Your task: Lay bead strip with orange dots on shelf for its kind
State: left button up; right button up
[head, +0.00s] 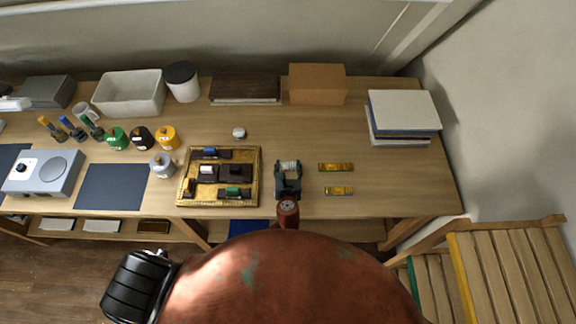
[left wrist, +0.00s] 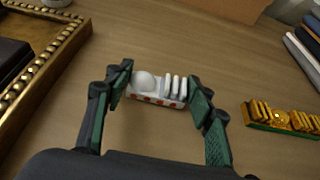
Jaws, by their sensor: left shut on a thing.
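A white bead strip with orange-red dots along its side (left wrist: 158,98) is between the fingers of my left gripper (left wrist: 160,94). It has a round white bead at one end and several upright white discs at the other. In the head view, the left gripper (head: 288,178) is shut on the strip (head: 288,166), just right of a gilt-edged tray (head: 257,178). I cannot tell whether the strip touches the table. The tray holds several dark ledges, one with a blue piece (head: 210,153), one with a white piece (head: 207,170), one with a green piece (head: 233,192). My right gripper is not in view.
Two gold strips (head: 335,167) (head: 339,190) lie right of the left gripper; one also shows in the wrist view (left wrist: 284,118). A small white round thing (head: 239,132) stands behind the tray. Several coloured jars (head: 167,138) are to its left. Books (head: 402,115) and a cardboard box (head: 317,84) stand behind.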

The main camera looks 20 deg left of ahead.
pick_arm(q)
jog(key=o, duration=1.2)
jog(key=shift+o, duration=0.2)
jog(key=shift+f, duration=0.1)
jog(key=v, duration=0.8)
jog(key=shift+a+f, duration=0.1)
jog(key=shift+a, duration=0.15)
